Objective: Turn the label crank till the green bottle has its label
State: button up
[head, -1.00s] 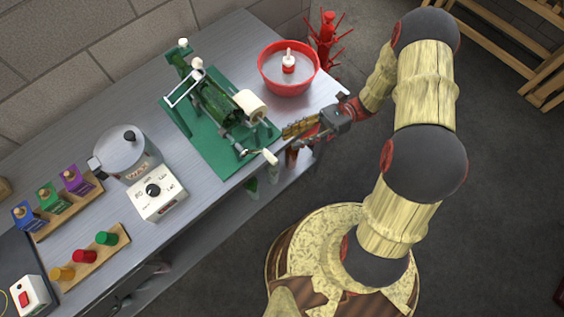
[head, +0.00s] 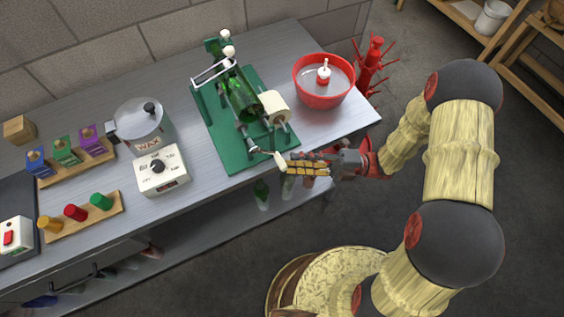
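The green bottle (head: 242,100) lies on its side in the labelling machine on a green base plate (head: 232,158). Its visible side is plain green glass. A cream label roll (head: 276,104) sits beside the bottle's right end. The label crank (head: 263,151) is at the front of the machine, with a pale handle (head: 280,160) pointing towards the lower right. My gripper (head: 290,162) is at the bench's front edge, its fingertips right beside the handle. I cannot tell whether they touch it or how far the fingers are apart.
A red basin (head: 323,82) stands right of the machine, with a red spiked rack (head: 372,62) beyond it. A wax pot (head: 140,125), a dial box (head: 161,170), colored stamps (head: 66,152) and colored corks (head: 76,212) stand to the left. Bottles sit on the shelf below.

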aim_at(281, 160)
jog(key=shift+b+x, duration=0.55)
jog(key=shift+x, duration=1.95)
jog(key=c, duration=0.3)
grip_shut()
